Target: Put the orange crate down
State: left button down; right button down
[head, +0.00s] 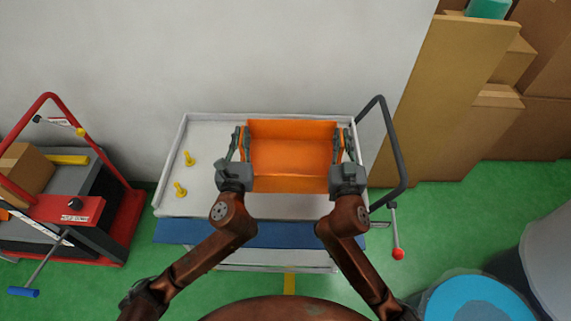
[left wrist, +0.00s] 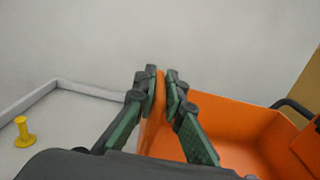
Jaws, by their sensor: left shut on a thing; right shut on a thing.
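The orange crate (head: 290,184) is over the right part of a pale grey cart top with a raised rim (head: 205,203). It looks level and empty; I cannot tell whether it touches the surface. My left gripper (head: 241,146) is shut on its left wall, and the left wrist view shows the fingers (left wrist: 160,88) on both sides of that wall (left wrist: 153,120). My right gripper (head: 343,146) is shut on the right wall of the crate. The crate's inside also shows in the left wrist view (left wrist: 240,118).
Two yellow pegs (head: 189,158) (head: 180,189) stand on the cart's left part. A dark handle (head: 402,160) and a red-knobbed lever (head: 396,240) are at its right. A red cart (head: 115,215) stands left, cardboard boxes (head: 530,130) right. A wall is behind.

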pick_arm(q)
jog(key=shift+r, duration=0.2)
pick_arm(e)
jog(key=shift+r, duration=0.2)
pick_arm(q)
jog(key=shift+f, duration=0.1)
pick_arm(e)
jog(key=shift+f, duration=0.1)
